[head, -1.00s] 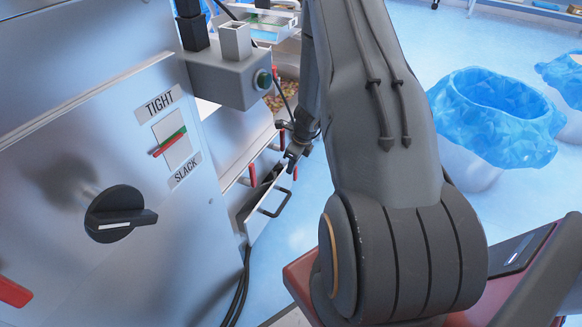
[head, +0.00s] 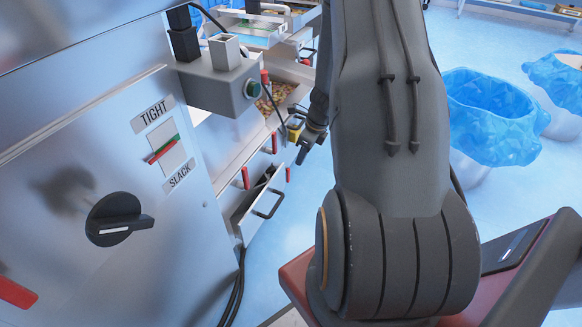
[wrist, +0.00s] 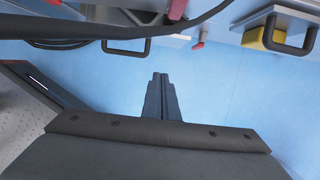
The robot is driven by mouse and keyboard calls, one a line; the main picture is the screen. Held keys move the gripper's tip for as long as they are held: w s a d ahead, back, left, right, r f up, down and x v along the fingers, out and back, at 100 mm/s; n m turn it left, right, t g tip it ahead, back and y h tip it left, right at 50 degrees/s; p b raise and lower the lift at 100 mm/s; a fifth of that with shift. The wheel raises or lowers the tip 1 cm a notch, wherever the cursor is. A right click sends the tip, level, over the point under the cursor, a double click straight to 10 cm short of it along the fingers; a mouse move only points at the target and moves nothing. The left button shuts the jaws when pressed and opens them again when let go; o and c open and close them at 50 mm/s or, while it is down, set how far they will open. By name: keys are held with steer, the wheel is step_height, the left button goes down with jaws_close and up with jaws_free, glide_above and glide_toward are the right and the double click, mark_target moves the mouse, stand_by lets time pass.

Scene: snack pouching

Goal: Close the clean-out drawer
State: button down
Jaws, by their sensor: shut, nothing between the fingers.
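The clean-out drawer (head: 249,218) stands partly open, low on the side of the metal machine. Its dark inside shows behind the front panel, and a black bar handle (head: 268,205) is on the front. My gripper (head: 303,156) is above and to the right of the drawer, apart from its handle. In the wrist view my gripper (wrist: 160,80) is shut and empty over blue floor. A black handle (wrist: 125,47) shows ahead of the fingertips there; I cannot tell for sure that it is the drawer's.
Red latches (head: 245,178) line the machine's side. A yellow block (head: 294,133) is behind my gripper. A control box (head: 221,87) juts out above. Dark cables (head: 234,290) hang below the drawer. Blue-lined bins (head: 490,115) stand at the right, with open floor between.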

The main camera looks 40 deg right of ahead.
step_height(320, 180, down, 3)
steer(key=s+t+y+b, duration=0.1)
steer(key=s+y+b, duration=0.15)
steer(key=b, duration=0.35)
steer(key=t+b, duration=0.4)
steer(key=b, duration=1)
glide_toward(278, 175)
step_height(278, 175, down, 4)
steer(key=shift+w+a+b, duration=0.4)
steer(key=shift+w, duration=0.4)
steer(key=shift+w+a+b, duration=0.4)
steer(key=shift+w+a, duration=0.05)
steer(key=shift+w, duration=0.35)
